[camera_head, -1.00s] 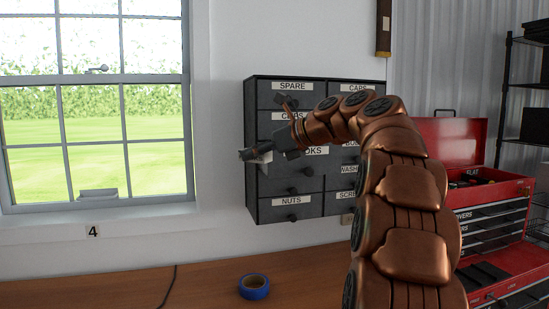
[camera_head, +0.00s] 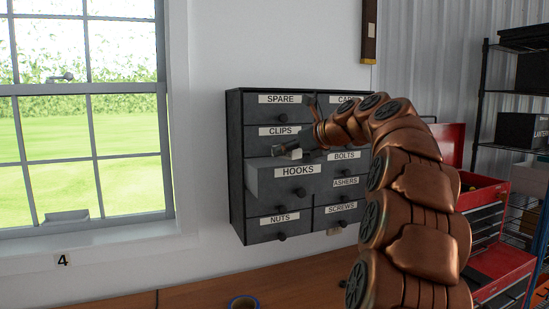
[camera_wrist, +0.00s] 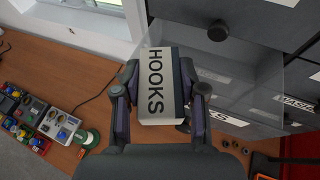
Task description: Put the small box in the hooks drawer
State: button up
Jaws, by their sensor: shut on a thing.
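The small box (camera_wrist: 153,100) is pale with a darker side and reads HOOKS in the wrist view. My gripper (camera_wrist: 158,85) is shut on it, one finger on each side. In the head view my gripper (camera_head: 287,150) is at the top edge of the hooks drawer (camera_head: 290,188), left of my arm. Only a small pale part of the box (camera_head: 293,153) shows there. The hooks drawer stands pulled out from the grey cabinet, its label in full view. Whether the box is inside the drawer's walls I cannot tell.
The cabinet (camera_head: 236,170) has other labelled drawers around, such as CLIPS above and NUTS below. A wooden bench (camera_head: 200,296) lies beneath, with blue tape (camera_head: 243,302). A red tool chest (camera_head: 490,225) stands right.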

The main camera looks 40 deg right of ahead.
jog(key=shift+d+f+p+x, duration=0.2)
jog(key=shift+p+x, duration=0.15)
jog(key=shift+x, duration=1)
jog(key=shift+d+f+p+x, duration=0.2)
jog(key=shift+p+x, duration=0.1)
jog(key=shift+x, duration=1)
jog(key=shift+d+f+p+x, duration=0.2)
jog(key=shift+p+x, duration=0.15)
jog(key=shift+x, duration=1)
jog(key=shift+s+a+f, duration=0.1)
jog(key=shift+s+f, duration=0.1)
jog(key=shift+f, duration=0.35)
jog(key=o, duration=1.2)
jog(key=shift+r, duration=0.45)
jog(key=b+v, duration=0.2)
jog(key=v, duration=1)
jog(key=shift+r, duration=0.1)
